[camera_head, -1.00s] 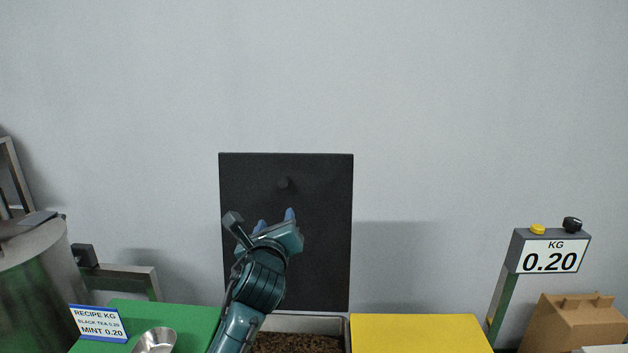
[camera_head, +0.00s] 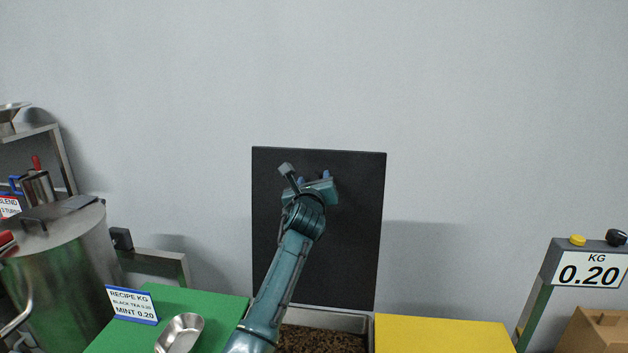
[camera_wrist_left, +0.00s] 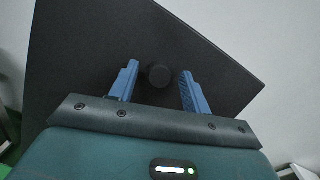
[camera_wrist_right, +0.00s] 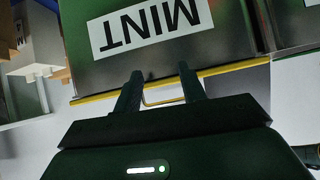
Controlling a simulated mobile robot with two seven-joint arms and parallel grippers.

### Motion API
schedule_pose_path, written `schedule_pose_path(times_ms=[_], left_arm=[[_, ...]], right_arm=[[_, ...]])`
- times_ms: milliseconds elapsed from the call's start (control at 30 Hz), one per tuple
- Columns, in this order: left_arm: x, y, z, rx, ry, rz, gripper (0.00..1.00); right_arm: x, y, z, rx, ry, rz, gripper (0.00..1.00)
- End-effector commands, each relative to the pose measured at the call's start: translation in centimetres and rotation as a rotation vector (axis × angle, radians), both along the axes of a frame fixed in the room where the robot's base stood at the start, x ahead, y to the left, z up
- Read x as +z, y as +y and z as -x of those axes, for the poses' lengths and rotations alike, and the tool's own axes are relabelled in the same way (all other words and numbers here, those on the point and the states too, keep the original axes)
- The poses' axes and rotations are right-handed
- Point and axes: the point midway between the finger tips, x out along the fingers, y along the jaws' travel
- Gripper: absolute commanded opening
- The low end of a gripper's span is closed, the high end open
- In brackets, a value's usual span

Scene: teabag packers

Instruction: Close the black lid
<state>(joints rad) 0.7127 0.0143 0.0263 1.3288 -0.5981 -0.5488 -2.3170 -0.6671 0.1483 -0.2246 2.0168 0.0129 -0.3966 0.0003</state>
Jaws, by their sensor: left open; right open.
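The black lid (camera_head: 350,235) stands open and upright behind a bin of dark brown leaves (camera_head: 318,341). My left gripper (camera_head: 326,176) is raised in front of the lid's upper part. In the left wrist view its blue fingers (camera_wrist_left: 158,88) are open on either side of the lid's round black knob (camera_wrist_left: 159,75), with gaps showing on both sides. The lid (camera_wrist_left: 90,40) fills most of that view. My right gripper (camera_wrist_right: 160,88) is out of the head view. In the right wrist view it is open, close to a thin yellow handle below a "MINT" label (camera_wrist_right: 150,25).
A green lid (camera_head: 225,300) with a metal scoop (camera_head: 180,332) and recipe sign (camera_head: 132,304) lies left of the bin. A yellow lid (camera_head: 440,334) lies to its right. A scale display (camera_head: 588,268) and cardboard box (camera_head: 598,333) stand at far right, a metal drum (camera_head: 65,265) at left.

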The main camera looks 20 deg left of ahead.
Motion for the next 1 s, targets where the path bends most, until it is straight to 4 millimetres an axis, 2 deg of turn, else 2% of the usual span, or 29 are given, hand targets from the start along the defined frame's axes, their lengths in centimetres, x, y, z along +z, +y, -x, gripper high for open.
schedule_pose_path(times_ms=[167, 467, 1000], left_arm=[[0.00, 0.24, -0.88, -0.001, 0.000, 0.001, 0.48], [-0.04, 0.29, -0.98, -0.001, 0.001, 0.000, 0.48], [-0.04, 0.29, -0.96, -0.001, 0.001, 0.000, 0.04]], right_arm=[[0.24, -0.02, -0.41, -0.001, -0.009, 0.000, 0.41], [0.63, 0.02, -0.64, 0.000, -0.019, -0.002, 0.41], [0.36, 0.08, -0.08, 0.002, -0.008, -0.002, 0.41]])
